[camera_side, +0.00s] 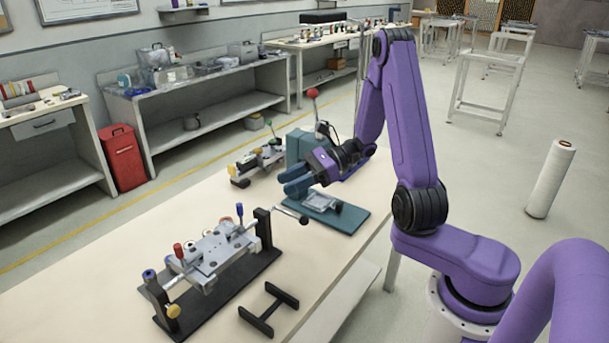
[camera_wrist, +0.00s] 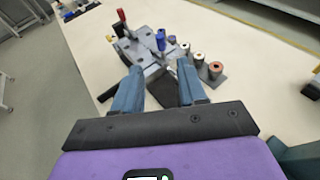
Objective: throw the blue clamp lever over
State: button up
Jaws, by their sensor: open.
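The clamp fixture, a silver plate (camera_side: 212,258) on a black base, stands on the table at front left. The blue clamp lever (camera_side: 239,212) stands roughly upright at the fixture's back right. The red lever (camera_side: 178,252) stands toward its near left. In the wrist view a blue-handled lever (camera_wrist: 160,40) shows ahead of the fingers, with a red one (camera_wrist: 122,17) to its left. My gripper (camera_side: 293,182) is above the table, to the right of and behind the fixture. In the wrist view its blue fingers (camera_wrist: 158,90) are apart with no object gripped; neither touches the blue lever.
A crank with a black knob (camera_side: 303,220) sticks out from the fixture toward the right. A teal press (camera_side: 355,222) stands close by my gripper. Another small fixture (camera_side: 240,170) sits at the back. A black H-shaped part (camera_side: 268,310) lies in front. The table's left is clear.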

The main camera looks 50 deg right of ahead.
jog(key=v, duration=0.3)
jog(key=shift+s+d+r, duration=0.1)
jog(key=shift+s+d, duration=0.05)
jog(key=s+a+n+g+h, duration=0.1)
jog(key=s+a+n+g, duration=0.7)
jog(key=a+n+g, duration=0.3)
jog(key=s+a+r+n+t+h, duration=0.1)
jog(key=s+r+n+t+h, duration=0.1)
jog(key=s+n+h, duration=0.8)
jog(key=s+n+t, duration=0.1)
jog(key=s+n, duration=0.7)
jog(key=n, duration=0.8)
jog(key=shift+r+h, duration=0.2)
jog(key=shift+h, duration=0.1)
dwell(1.1)
